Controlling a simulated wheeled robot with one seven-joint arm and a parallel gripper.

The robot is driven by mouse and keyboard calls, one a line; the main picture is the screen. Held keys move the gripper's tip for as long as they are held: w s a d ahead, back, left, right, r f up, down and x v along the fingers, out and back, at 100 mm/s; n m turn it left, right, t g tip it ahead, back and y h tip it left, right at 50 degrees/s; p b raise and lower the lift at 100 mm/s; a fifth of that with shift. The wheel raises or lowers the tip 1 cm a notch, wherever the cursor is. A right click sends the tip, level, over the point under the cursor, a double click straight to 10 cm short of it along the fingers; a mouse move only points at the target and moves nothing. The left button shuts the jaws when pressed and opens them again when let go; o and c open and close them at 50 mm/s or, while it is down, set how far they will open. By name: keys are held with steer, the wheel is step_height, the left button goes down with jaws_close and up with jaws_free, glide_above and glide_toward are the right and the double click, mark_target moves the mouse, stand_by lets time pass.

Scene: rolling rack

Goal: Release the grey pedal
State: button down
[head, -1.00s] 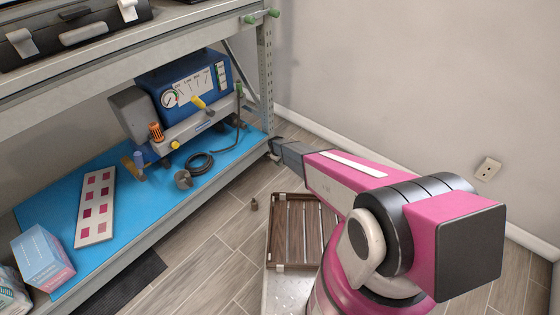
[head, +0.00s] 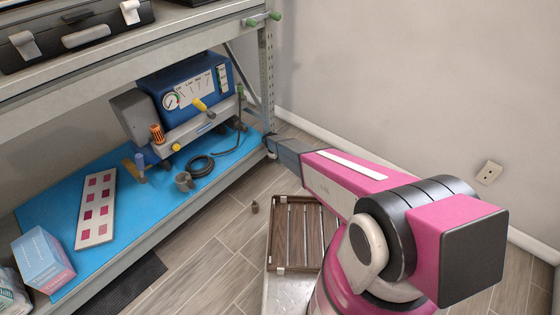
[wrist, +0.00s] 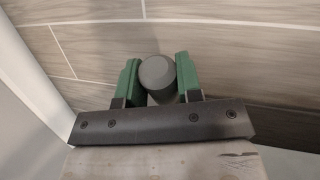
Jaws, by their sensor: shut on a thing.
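The grey pedal (wrist: 157,74) shows in the wrist view as a rounded grey end between the two green fingers of my gripper (wrist: 158,82). The fingers press on it from both sides, with pale floor planks behind. In the head view the dark front end of my arm is low beside the foot of the rack's right post (head: 267,100). The fingers and the pedal cannot be made out there. How far the pedal is tilted cannot be told.
The wall is close behind.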

steer(key=c, duration=0.8)
jaws_free()
steer(key=shift+r, duration=0.1)
steer(key=v, duration=1)
steer(key=shift+a+r, duration=0.1)
steer(key=shift+r, duration=0.2)
